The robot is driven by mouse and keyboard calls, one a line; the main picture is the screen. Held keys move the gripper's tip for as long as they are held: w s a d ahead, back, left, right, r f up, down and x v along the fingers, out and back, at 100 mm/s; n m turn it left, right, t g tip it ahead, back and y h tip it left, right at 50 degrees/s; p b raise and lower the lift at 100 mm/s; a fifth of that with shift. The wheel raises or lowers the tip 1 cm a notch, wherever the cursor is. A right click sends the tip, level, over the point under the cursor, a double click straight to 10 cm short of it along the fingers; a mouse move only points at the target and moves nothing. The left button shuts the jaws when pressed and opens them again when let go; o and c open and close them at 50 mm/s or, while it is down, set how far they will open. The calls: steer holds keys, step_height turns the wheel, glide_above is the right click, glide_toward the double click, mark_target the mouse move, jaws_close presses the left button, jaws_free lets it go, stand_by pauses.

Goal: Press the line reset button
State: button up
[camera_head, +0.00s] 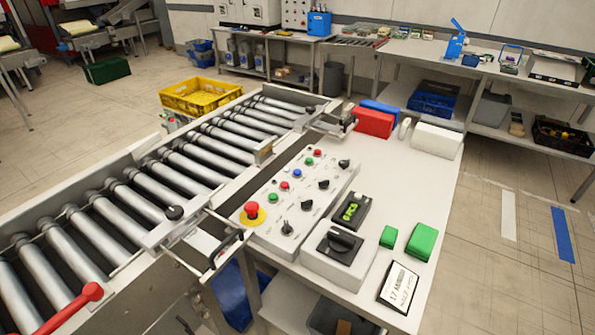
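A sloping grey control panel (300,200) stands on the white table beside the roller conveyor. It carries a red mushroom button (252,209) on a yellow ring and several small round buttons. Among these are a blue button (297,173), a green button (273,197) and a red button (284,185). Black rotary knobs sit along its right side. The labels are too small to read, so I cannot tell which button is the line reset button. My gripper is not in view.
The roller conveyor (185,170) runs along the panel's left, with a red-handled lever (72,306) at front left. A yellow crate (202,86) lies behind.

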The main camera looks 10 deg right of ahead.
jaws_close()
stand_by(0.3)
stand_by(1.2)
